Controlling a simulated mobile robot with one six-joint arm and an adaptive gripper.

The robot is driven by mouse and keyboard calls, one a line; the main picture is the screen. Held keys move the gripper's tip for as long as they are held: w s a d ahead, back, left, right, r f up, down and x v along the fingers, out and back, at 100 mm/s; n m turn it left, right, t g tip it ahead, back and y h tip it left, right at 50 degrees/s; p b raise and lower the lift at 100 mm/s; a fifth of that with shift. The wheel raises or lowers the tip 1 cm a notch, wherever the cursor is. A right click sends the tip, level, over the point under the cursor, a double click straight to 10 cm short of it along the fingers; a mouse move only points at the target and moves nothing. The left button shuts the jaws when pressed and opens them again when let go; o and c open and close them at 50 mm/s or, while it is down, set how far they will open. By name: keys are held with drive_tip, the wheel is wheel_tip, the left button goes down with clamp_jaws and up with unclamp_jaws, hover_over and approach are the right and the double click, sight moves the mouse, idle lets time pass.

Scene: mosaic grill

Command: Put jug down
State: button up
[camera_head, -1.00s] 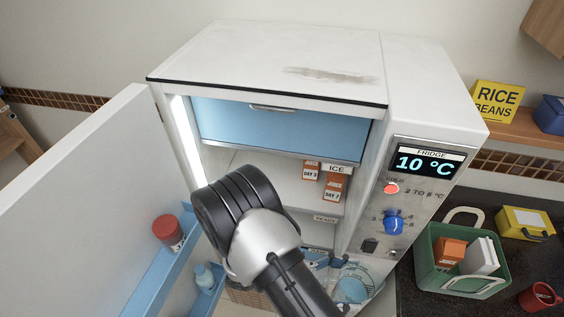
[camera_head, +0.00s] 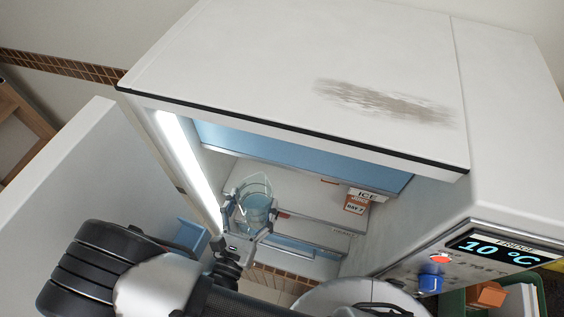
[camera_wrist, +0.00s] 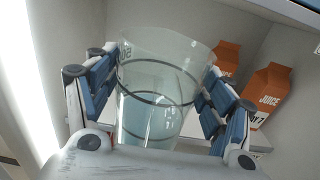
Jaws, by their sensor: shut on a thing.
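A clear jug (camera_head: 257,207) with pale blue liquid is inside the open fridge, at the left of the compartment near the lit side wall. My gripper (camera_head: 247,212) is shut on the jug, with one finger on each side. In the wrist view the jug (camera_wrist: 158,88) stands between the blue-padded fingers (camera_wrist: 155,98) and looks slightly tilted. The jug's bottom is hidden behind the gripper body, so I cannot tell whether it touches the shelf (camera_head: 300,220).
The fridge door (camera_head: 90,190) is open at left. A blue panel (camera_head: 290,150) hangs above. The shelf between jug and cartons looks clear.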

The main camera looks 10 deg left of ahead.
sight(262, 192)
drive_tip(key=w+d+f, duration=0.1)
drive_tip(key=w+f, duration=0.2)
drive_tip(key=w, duration=1.2)
drive_tip(key=shift+d+f, duration=0.15)
drive_tip(key=shift+f, duration=0.05)
drive_tip(key=shift+f, duration=0.1)
drive_tip(key=o, duration=1.8)
drive_tip(key=shift+f, duration=0.1)
drive_tip(key=shift+s, duration=0.1)
drive_tip(key=s, duration=0.7)
drive_tip(key=s+a, duration=0.1)
drive_tip(key=s, duration=0.2)
drive_tip(key=shift+s, duration=1)
